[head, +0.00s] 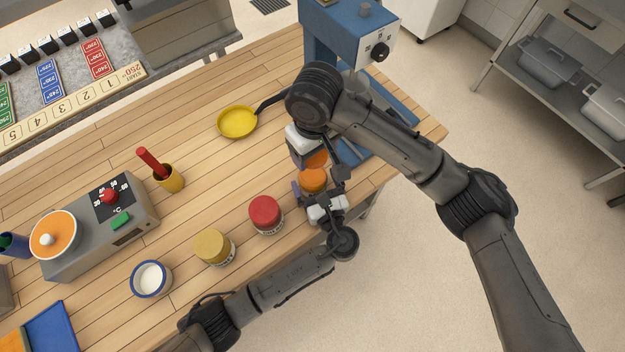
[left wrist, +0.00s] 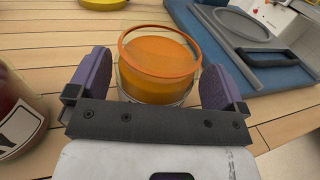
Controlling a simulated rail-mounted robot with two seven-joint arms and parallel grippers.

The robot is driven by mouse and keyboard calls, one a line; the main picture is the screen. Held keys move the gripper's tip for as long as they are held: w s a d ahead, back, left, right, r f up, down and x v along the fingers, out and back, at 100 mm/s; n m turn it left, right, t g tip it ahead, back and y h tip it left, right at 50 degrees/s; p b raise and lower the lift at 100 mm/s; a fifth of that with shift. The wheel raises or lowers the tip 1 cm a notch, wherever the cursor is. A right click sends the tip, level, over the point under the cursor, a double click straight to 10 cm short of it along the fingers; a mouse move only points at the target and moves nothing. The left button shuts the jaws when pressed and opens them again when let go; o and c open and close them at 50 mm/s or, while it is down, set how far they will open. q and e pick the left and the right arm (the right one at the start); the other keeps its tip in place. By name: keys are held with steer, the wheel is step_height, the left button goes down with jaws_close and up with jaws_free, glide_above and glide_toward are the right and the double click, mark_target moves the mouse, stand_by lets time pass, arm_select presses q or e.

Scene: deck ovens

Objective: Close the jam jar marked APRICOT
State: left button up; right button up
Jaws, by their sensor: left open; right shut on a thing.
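The jar with orange contents (head: 313,181) stands near the table's front edge, under my right gripper. It also shows in the left wrist view (left wrist: 158,78), with a thin orange ring above the orange and clear glass around. My left gripper (head: 318,188) is open, its fingers on either side of this jar; I cannot tell whether they touch it. My right gripper (head: 308,157) is shut on an orange lid (head: 318,159), held close above and behind the jar. The gripper partly hides the lid. I cannot read the APRICOT marking.
A red-lidded jar (head: 265,212) and a yellow-lidded jar (head: 213,246) stand in a row to the left. A white-filled cup (head: 151,279) is farther left. A yellow pan (head: 237,122) lies behind. A blue machine (head: 345,38) stands behind my right arm.

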arm_select(q)
steer(key=shift+w+a, duration=0.25)
steer(key=shift+w, duration=0.35)
steer(key=c, duration=1.2)
arm_select(e)
glide_above(315, 177)
steer(key=shift+f, duration=2.5)
